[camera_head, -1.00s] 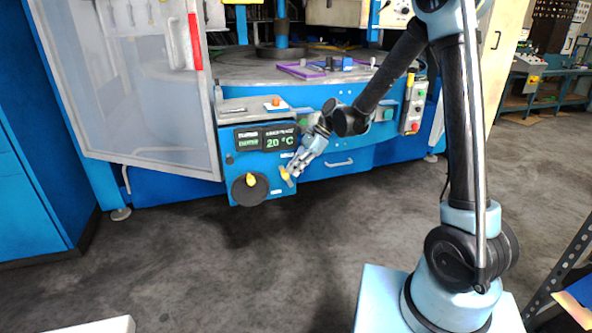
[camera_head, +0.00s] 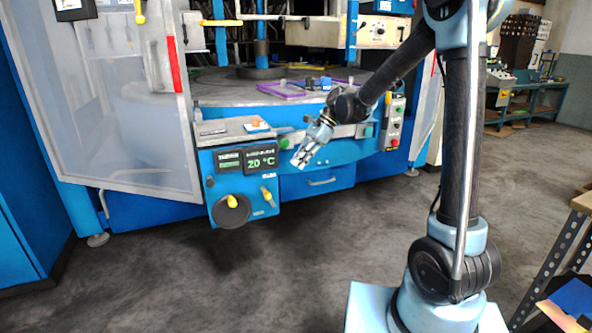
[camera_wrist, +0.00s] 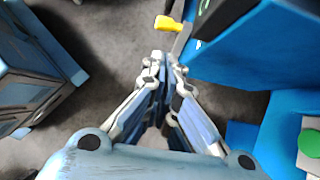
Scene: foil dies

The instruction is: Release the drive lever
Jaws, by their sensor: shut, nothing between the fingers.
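The blue control box has a small yellow-handled lever (camera_head: 268,192) on the right of its front, standing tilted. I cannot tell from its label whether it is the drive lever. A black round dial with a yellow grip (camera_head: 232,201) is to its left. My gripper (camera_head: 297,164) is up and to the right of the small lever, apart from it, and empty. In the wrist view, my gripper (camera_wrist: 164,60) has its fingertips together. A yellow handle (camera_wrist: 167,23) shows just beyond the tips, with a clear gap.
The box's display (camera_head: 259,159) reads 20 °C. A clear guard door (camera_head: 125,120) stands at the left. A button strip (camera_head: 394,125) is on the machine's right, beyond my arm. A shelf (camera_head: 575,230) is at the far right. The floor in front is clear.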

